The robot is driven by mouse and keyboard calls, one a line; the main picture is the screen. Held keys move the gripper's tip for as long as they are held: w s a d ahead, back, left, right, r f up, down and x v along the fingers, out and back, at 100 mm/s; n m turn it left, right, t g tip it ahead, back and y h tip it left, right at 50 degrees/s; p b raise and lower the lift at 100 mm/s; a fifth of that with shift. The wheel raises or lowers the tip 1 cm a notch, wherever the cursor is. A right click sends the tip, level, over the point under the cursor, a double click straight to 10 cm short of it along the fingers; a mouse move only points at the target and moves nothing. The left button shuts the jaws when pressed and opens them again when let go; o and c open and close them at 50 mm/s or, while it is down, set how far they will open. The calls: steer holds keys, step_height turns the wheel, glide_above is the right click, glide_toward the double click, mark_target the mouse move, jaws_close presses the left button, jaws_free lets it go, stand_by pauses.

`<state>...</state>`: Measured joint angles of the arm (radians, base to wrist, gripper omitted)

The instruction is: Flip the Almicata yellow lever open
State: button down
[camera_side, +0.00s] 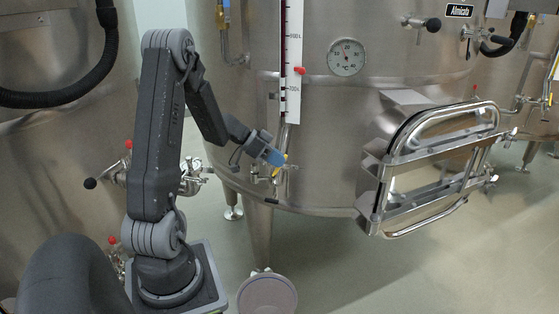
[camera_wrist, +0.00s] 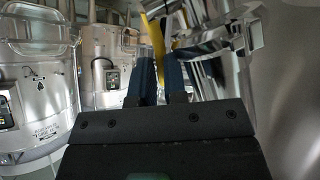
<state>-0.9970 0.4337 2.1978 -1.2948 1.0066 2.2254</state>
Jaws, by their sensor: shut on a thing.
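The Almicata vat (camera_side: 330,150) is a large steel tank with an "Almicata" plate (camera_side: 460,11) at the upper right. The yellow lever (camera_side: 278,171) shows as a small strip low on the vat's front, below the level gauge. My gripper (camera_side: 275,158), with blue fingers, is at the lever and covers part of it. In the wrist view, the yellow lever (camera_wrist: 158,40) rises between the tips of my two blue fingers (camera_wrist: 159,78), which are shut on it. The exact contact is small and partly hidden.
An open steel hatch door (camera_side: 440,165) juts out to the right of my gripper. A white level gauge (camera_side: 291,65) and a round thermometer (camera_side: 346,57) are above. Another vat (camera_side: 60,160) stands at the left. A grey round-topped object (camera_side: 267,294) is below. Pipework crowds the wrist view.

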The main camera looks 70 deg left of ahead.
steer(key=shift+a+t, duration=0.15)
steer(key=shift+t, duration=0.25)
steer(key=c, duration=1.1)
jaws_free()
steer(key=shift+s, duration=0.1)
steer(key=shift+c, duration=0.2)
